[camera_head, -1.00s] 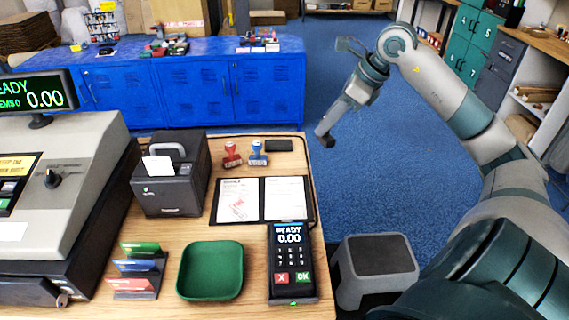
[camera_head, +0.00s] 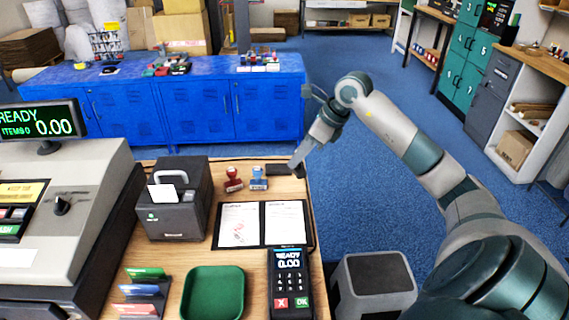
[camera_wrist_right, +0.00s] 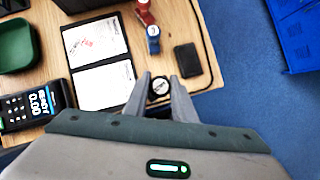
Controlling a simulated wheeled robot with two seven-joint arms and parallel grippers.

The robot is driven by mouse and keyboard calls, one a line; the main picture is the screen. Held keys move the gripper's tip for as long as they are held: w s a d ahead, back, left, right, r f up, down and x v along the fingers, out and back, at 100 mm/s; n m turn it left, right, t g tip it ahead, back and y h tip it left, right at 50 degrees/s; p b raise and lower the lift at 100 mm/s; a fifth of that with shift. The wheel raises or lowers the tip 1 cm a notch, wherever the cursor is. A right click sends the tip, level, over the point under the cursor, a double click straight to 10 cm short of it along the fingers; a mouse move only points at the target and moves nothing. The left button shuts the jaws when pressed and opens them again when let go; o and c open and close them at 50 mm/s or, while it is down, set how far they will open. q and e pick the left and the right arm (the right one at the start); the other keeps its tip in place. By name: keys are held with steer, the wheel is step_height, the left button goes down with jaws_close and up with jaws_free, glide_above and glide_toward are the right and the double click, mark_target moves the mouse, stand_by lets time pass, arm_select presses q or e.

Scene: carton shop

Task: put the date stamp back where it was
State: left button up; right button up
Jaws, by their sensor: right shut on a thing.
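My right gripper (camera_head: 297,161) is at the right edge of the wooden counter, beside the black pad. In the right wrist view its two fingers (camera_wrist_right: 160,78) are closed around a small round thing with a dark rim and pale face (camera_wrist_right: 160,86), seen end-on. It appears to be the date stamp; the rest of it is hidden. A red-handled stamp (camera_head: 233,180) and a blue-handled stamp (camera_head: 259,179) stand upright side by side on the counter; they also show in the wrist view, red (camera_wrist_right: 144,12) and blue (camera_wrist_right: 153,40). My left gripper is out of view.
The black pad (camera_wrist_right: 187,60) lies right of the stamps. In front are an open folder (camera_head: 239,225), a card terminal (camera_head: 289,284) and a green tray (camera_head: 213,294). A dark printer (camera_head: 174,212) stands left. Bare wood surrounds the pad, inside a black cable.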

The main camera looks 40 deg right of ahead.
steer(key=w+f, duration=0.1)
steer(key=w+a+p, duration=0.1)
steer(key=w+f, duration=0.1)
steer(key=w, duration=0.1)
steer(key=shift+w+a+f, duration=0.1)
steer(key=shift+a+f, duration=0.15)
steer(key=shift+f, duration=0.1)
steer(key=shift+f+p, duration=0.1)
steer(key=shift+p, duration=0.2)
step_height(320, 180, down, 3)
steer(key=shift+r+p, duration=0.2)
steer(key=shift+p, duration=0.65)
steer(key=shift+f, duration=0.55)
steer(key=shift+f, duration=0.2)
steer(key=o, duration=0.8)
